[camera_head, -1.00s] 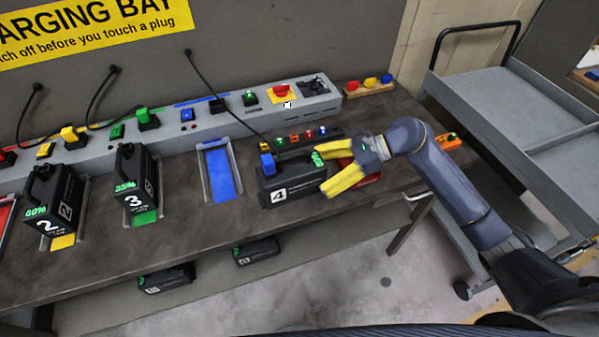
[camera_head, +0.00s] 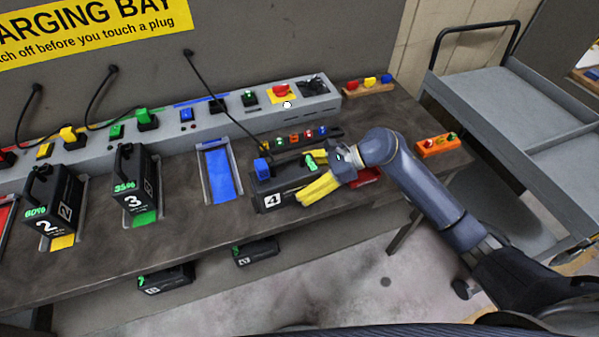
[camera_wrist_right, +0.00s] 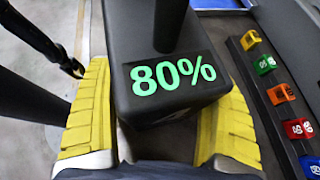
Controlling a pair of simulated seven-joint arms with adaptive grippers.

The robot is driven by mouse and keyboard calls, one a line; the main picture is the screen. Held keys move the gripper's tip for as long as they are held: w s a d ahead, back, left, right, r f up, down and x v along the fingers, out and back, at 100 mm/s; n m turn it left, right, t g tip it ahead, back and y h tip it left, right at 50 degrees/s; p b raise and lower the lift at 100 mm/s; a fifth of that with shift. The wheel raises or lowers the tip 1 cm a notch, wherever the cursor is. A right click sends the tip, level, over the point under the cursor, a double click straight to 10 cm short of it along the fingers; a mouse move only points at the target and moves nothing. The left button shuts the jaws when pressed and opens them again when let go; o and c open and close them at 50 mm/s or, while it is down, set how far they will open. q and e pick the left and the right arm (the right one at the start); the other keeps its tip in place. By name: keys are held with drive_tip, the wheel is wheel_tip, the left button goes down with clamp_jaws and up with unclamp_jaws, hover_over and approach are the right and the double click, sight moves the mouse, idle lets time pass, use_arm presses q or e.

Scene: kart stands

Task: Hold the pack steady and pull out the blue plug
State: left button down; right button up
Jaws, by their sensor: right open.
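The blue plug (camera_head: 262,168) sits on the pack's left top end, with a black cable running up to the wall. My right gripper (camera_head: 318,185) is open at the pack's right end, its yellow fingers beside the pack. In the right wrist view the pack's end (camera_wrist_right: 130,45) with a green 80% display lies between the two fingers; I cannot tell whether they touch it. The plug is not seen there. My left gripper is not in view.
The grey charging rail (camera_head: 225,118) runs behind, with a red button (camera_head: 281,90). A row of coloured pieces (camera_head: 300,137) lies close behind the pack. Packs 2 (camera_head: 50,205) and 3 (camera_head: 132,185) stand at left. The blue bay (camera_head: 220,178) is empty.

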drive_tip(key=shift+c, duration=0.6)
drive_tip(key=c, duration=0.4)
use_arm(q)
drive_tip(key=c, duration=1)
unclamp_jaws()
